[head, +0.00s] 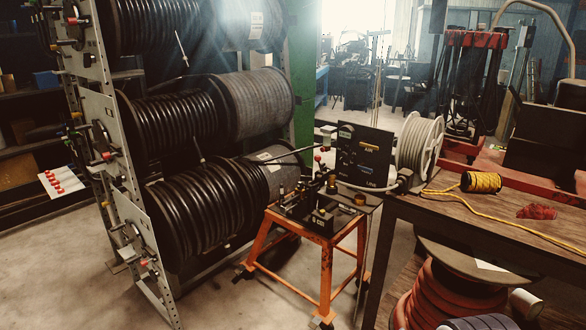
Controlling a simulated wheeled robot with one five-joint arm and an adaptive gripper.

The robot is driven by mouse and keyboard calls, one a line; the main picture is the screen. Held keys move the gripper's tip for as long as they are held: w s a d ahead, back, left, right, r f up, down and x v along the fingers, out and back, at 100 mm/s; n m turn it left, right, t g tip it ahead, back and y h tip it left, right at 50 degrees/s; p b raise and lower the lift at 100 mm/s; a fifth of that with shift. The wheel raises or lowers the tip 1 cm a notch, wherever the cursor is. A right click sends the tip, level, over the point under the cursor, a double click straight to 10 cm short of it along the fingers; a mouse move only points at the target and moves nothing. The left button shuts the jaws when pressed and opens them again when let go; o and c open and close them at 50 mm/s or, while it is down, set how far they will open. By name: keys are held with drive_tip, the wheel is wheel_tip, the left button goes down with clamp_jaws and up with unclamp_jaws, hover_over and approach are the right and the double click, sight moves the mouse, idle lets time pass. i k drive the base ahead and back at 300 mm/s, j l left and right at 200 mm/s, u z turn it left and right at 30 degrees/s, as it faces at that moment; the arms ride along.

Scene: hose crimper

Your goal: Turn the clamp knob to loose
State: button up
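A small dark machine labelled "CUT" (318,218) sits on an orange wheeled stand (327,275) near the middle of the head view. A small red ball (318,157) tops an upright part of it. A brass-coloured round piece (360,199) sits at its right side. I cannot tell which part is the clamp knob or how it is set. A black panel (364,155) with small labels stands behind the machine. My gripper is not in view.
A rack (118,180) with large black hose reels (205,210) stands at the left. A wooden bench (470,220) at the right carries a yellow rope spool (481,182). A pale hose reel (420,143) stands behind. Bare floor (230,300) lies in front of the stand.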

sight(306, 178)
drive_tip(key=i+j+z, duration=0.1)
drive_tip(key=i+j, duration=0.25)
drive_tip(key=i, duration=0.35)
drive_tip(key=i+j+z, duration=0.1)
drive_tip(key=i+j, duration=0.25)
drive_tip(key=i, duration=0.3)
drive_tip(key=i+j, duration=0.45)
drive_tip(key=i, duration=0.2)
drive_tip(key=i+j+z, duration=0.15)
drive_tip(key=i+j, duration=0.25)
drive_tip(key=i, duration=0.25)
